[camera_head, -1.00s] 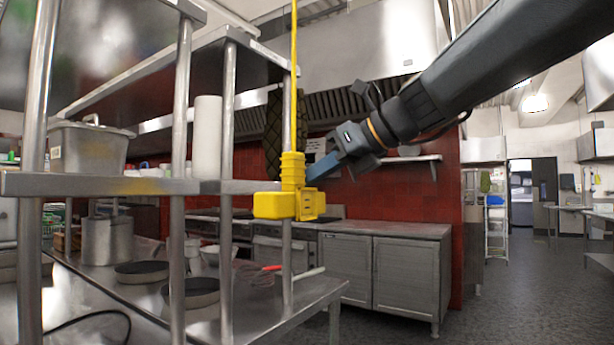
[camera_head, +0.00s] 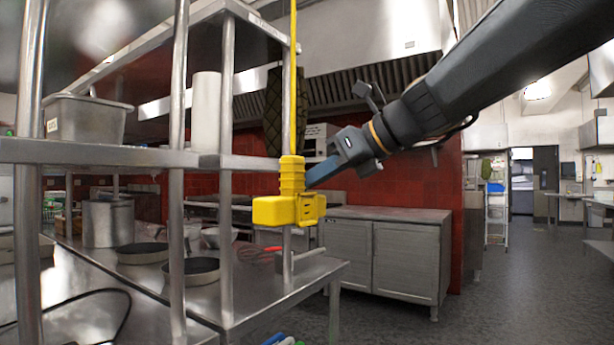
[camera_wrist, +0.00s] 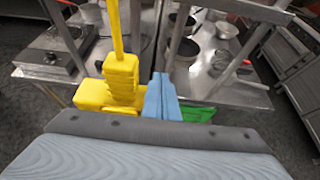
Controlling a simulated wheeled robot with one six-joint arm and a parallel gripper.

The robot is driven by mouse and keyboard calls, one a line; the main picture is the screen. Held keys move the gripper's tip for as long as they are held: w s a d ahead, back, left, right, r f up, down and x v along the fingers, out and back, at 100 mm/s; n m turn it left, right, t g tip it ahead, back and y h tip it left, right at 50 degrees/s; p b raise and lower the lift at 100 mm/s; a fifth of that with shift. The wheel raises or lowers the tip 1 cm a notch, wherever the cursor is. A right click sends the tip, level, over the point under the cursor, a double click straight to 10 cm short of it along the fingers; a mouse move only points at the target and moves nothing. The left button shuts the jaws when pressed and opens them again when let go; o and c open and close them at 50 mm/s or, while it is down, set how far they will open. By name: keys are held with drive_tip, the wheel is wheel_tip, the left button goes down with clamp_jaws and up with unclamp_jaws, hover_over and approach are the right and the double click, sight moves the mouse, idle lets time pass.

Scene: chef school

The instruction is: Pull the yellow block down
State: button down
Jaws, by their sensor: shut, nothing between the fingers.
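The yellow block (camera_head: 291,205) hangs from a yellow cord (camera_head: 293,80) in front of the steel shelf's right post. It also shows in the wrist view (camera_wrist: 119,85), left of my fingers. My gripper (camera_head: 310,181) comes in from the upper right, its blue fingers shut and empty. In the wrist view my fingers (camera_wrist: 162,80) stand side by side, close to the block's right side.
A steel shelf unit (camera_head: 110,154) with a metal tub (camera_head: 86,119) stands at left. Pans (camera_head: 191,270) and a pot (camera_head: 107,227) sit on the lower counter. Steel cabinets (camera_head: 383,258) stand behind. Open floor (camera_head: 480,305) lies at right.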

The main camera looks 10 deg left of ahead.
wheel_tip(320, 180, down, 8)
drive_tip(key=b, duration=0.3)
drive_tip(key=shift+b, duration=0.4)
drive_tip(key=shift+f, duration=0.1)
idle(0.3)
wheel_tip(320, 180, up, 6)
drive_tip(key=p, duration=0.6)
drive_tip(key=shift+f, duration=0.15)
drive_tip(key=shift+d+f+p+v, duration=0.15)
drive_tip(key=shift+f+p+v, duration=0.25)
drive_tip(key=shift+v, duration=0.95)
drive_tip(key=shift+d+f+p+v, duration=0.15)
drive_tip(key=shift+p+v, duration=0.4)
drive_tip(key=shift+v, duration=0.8)
drive_tip(key=shift+d+f+p+v, duration=0.15)
drive_tip(key=shift+f+p+v, duration=0.25)
drive_tip(key=shift+v, duration=0.95)
